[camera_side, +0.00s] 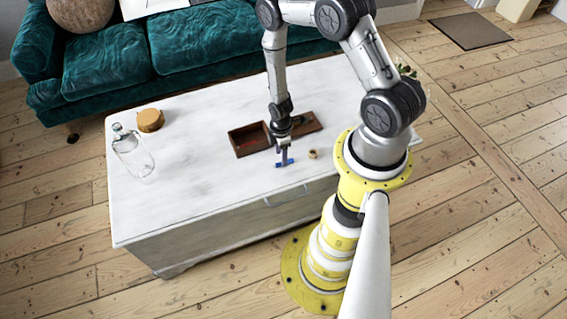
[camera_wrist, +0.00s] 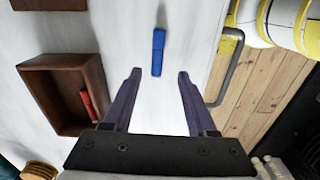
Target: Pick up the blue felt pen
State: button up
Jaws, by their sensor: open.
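The blue felt pen (camera_wrist: 158,52) lies on the white table top in the wrist view, just beyond and between my open fingertips. It also shows in the side view (camera_side: 285,163), close under my gripper (camera_side: 283,155). In the wrist view my gripper (camera_wrist: 158,75) is open, its two dark fingers apart with nothing held between them.
A brown wooden box (camera_side: 250,152) stands left of my gripper; a red object (camera_wrist: 88,104) lies in it. A small tan round item (camera_side: 313,154) is to the right. A glass bottle (camera_side: 132,152) and an orange-brown round container (camera_side: 150,120) stand at the left. The table's front left is clear.

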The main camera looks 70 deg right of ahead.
jog(key=shift+d+f, duration=0.2)
jog(key=shift+f, duration=0.9)
jog(key=shift+d+f, duration=0.2)
jog(key=shift+f, duration=0.85)
jog(key=shift+s, duration=0.1)
grip_shut()
